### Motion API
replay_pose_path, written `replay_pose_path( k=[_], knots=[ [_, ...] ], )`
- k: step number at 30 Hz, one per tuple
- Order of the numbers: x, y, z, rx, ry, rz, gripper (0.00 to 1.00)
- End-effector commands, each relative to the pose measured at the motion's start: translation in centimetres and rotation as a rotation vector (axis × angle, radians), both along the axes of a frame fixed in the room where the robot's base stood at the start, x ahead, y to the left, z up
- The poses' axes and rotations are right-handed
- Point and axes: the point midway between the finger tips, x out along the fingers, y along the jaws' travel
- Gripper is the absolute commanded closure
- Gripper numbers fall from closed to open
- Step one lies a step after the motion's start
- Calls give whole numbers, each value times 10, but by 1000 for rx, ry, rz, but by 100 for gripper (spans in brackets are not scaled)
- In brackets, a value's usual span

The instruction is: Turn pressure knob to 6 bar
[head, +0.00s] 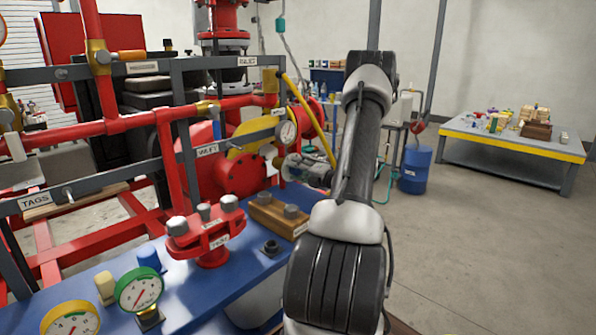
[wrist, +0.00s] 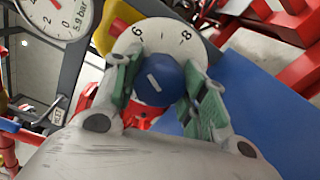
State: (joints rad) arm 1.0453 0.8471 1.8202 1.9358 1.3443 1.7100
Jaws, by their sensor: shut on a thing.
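The blue pressure knob (wrist: 168,92) with a short white mark is in the wrist view, in front of a round white dial plate (wrist: 160,32) where 6 and 8 can be read. My gripper (wrist: 160,76) has its green-padded fingers on both sides of the knob, shut on it. The white mark slants from upper left to lower right. A white gauge (wrist: 62,12) at upper left reads 5.9 bar; in the head view the gauge (head: 287,132) sits on the rail just above my gripper (head: 284,163). The knob cannot be made out in the head view.
Red pipes (head: 140,122) and a grey frame rail (head: 130,165) stand close to the left of my arm. A yellow bar (head: 308,118) slopes behind the gripper. A blue bench (head: 205,290) lies below; a blue drum (head: 414,168) and open floor are to the right.

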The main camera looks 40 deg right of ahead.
Motion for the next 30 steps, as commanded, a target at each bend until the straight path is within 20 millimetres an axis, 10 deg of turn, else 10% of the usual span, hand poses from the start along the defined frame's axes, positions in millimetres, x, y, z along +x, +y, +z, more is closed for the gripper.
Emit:
replay_pose_path(
  k=[18, 19, 22, 30],
  knots=[
    [0, -2, 0, 42, 4, -5, 81],
    [0, -2, 0, 42, 4, -5, 54],
    [0, -2, 0, 41, 4, -4, 36],
    [0, -1, 0, 41, 4, -2, 35]
  ],
)
